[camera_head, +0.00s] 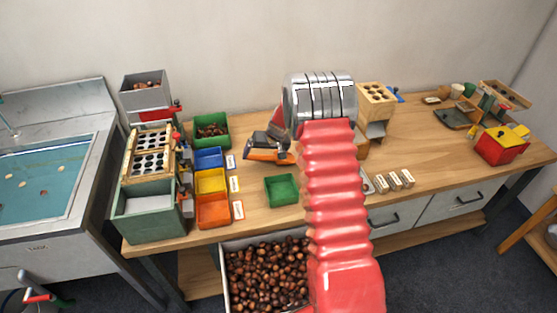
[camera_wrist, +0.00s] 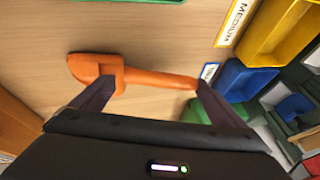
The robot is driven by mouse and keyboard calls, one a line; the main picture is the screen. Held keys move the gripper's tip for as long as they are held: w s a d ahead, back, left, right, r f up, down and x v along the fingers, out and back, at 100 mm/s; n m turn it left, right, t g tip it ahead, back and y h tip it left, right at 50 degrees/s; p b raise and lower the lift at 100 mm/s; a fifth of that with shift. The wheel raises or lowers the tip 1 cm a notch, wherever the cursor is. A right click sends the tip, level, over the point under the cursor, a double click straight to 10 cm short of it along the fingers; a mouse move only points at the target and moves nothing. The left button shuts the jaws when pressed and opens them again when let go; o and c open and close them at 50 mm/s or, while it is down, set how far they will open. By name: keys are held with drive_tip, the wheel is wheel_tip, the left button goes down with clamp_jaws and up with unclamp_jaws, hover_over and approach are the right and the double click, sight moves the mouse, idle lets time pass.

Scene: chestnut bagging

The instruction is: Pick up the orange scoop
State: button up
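The orange scoop (camera_wrist: 150,77) lies on the wooden table and stretches across the wrist view between my two fingers. Its broad end is at the left, by the left fingertip, and the thin handle end is by the right fingertip. My gripper (camera_wrist: 156,84) is open, its dark fingers wide apart. I cannot tell whether either finger touches the scoop. In the head view the scoop (camera_head: 267,156) shows just below my gripper (camera_head: 264,143), left of my silver wrist, and is partly covered by it.
A green tray (camera_head: 281,191) stands in front of the scoop. Blue (camera_head: 208,158), yellow (camera_head: 211,182) and orange (camera_head: 214,211) bins stand to the left, with a green chestnut bin (camera_head: 211,131) behind. A crate of chestnuts (camera_head: 225,265) is below the table's front edge.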

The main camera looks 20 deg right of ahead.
sight(263, 157)
drive_tip(key=c, duration=0.6)
drive_tip(key=shift+o, duration=0.2)
wheel_tip(263, 157, up, 10)
idle(0.3)
idle(0.4)
